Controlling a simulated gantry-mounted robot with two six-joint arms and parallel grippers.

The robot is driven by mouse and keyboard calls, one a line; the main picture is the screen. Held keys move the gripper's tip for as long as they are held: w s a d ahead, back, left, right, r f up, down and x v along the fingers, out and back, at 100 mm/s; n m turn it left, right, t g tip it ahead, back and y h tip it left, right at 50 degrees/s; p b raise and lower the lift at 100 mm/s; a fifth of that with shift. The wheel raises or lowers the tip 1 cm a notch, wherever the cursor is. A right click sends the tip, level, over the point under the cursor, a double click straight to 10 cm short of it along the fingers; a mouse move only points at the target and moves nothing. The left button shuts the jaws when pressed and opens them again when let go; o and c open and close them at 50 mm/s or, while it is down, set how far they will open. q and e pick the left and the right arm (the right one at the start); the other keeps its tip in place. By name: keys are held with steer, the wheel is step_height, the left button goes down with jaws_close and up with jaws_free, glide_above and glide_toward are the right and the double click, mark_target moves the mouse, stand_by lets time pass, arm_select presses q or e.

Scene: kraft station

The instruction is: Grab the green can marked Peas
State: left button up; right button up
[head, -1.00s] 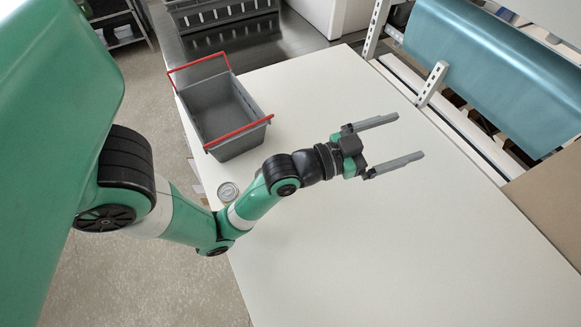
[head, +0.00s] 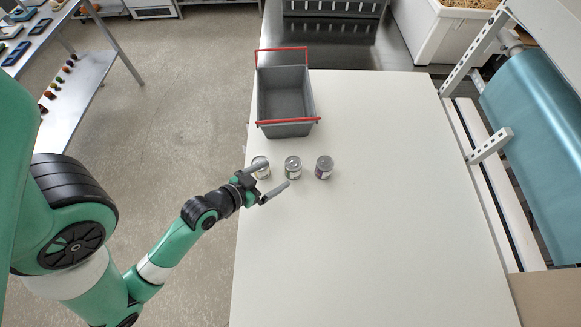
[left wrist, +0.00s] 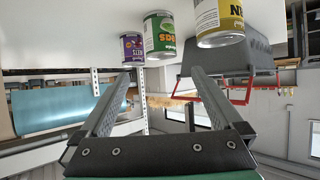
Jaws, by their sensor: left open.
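The green can with a partly visible label ending in "AS" (left wrist: 160,36) stands between a purple can (left wrist: 132,48) and a yellow can (left wrist: 218,20) in the left wrist view. In the head view the green can is the middle one (head: 293,168) of three in a row on the white table. My left gripper (head: 277,174) is open and empty, its fingers pointing toward the middle can from the left. The far finger partly covers the left can (head: 261,160). In the left wrist view the green can is ahead of and between the open fingers (left wrist: 160,75). My right gripper is not in view.
A grey crate with red handles (head: 286,130) stands on the white table (head: 370,250) behind the cans. The right can (head: 324,170) stands close beside the middle one. The table's front and right are clear. A metal frame with a blue roll (head: 535,130) borders the right side.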

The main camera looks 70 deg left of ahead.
mark_target(290, 166)
arm_select(q)
steer(key=b+x, duration=0.1)
steer(key=x, duration=0.7)
steer(key=shift+a+f, duration=0.15)
steer(key=shift+f, duration=0.15)
steer(key=c, duration=1.5)
